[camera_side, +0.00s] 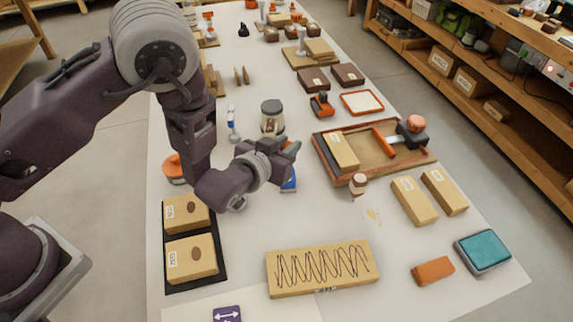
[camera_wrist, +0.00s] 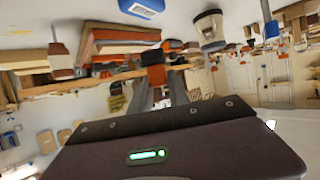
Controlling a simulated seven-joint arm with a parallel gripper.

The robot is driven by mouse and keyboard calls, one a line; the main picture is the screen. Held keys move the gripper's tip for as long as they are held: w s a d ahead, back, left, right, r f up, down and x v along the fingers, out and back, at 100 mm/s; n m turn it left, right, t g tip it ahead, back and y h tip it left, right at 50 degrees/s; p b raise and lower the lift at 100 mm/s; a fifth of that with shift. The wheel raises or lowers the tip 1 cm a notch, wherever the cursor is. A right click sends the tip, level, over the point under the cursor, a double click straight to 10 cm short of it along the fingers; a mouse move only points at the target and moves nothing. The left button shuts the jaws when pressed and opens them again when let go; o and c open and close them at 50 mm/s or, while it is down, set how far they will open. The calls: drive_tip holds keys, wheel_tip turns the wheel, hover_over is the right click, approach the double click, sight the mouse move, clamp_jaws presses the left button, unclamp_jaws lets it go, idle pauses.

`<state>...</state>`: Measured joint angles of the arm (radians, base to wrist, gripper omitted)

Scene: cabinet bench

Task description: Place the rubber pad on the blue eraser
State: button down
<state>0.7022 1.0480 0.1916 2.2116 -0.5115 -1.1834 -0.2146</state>
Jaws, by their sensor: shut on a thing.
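My gripper (camera_side: 289,148) is level above the middle of the bench, pointing right, and is shut on a small orange and dark piece. In the wrist view this piece (camera_wrist: 154,74) sits between the fingertips; it looks like the rubber pad, though its shape is hard to make out. The blue eraser (camera_side: 289,184), blue with a white label, lies on the white bench just below my gripper, partly hidden by it. It also shows at the top edge of the wrist view (camera_wrist: 142,8). The held piece is apart from the eraser.
A glass jar (camera_side: 271,118) stands just behind my gripper. A brown tray (camera_side: 325,160) with a wood block and a mallet is to the right, with a small bottle (camera_side: 357,184) nearer. A scribbled wood block (camera_side: 322,268) and a black tray (camera_side: 193,284) are in front.

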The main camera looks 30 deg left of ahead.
wheel_tip(320, 180, down, 5)
drive_tip(key=shift+f, duration=0.1)
drive_tip(key=c, duration=1.3)
unclamp_jaws()
drive_tip(key=shift+f, duration=0.15)
drive_tip(key=shift+o, duration=0.2)
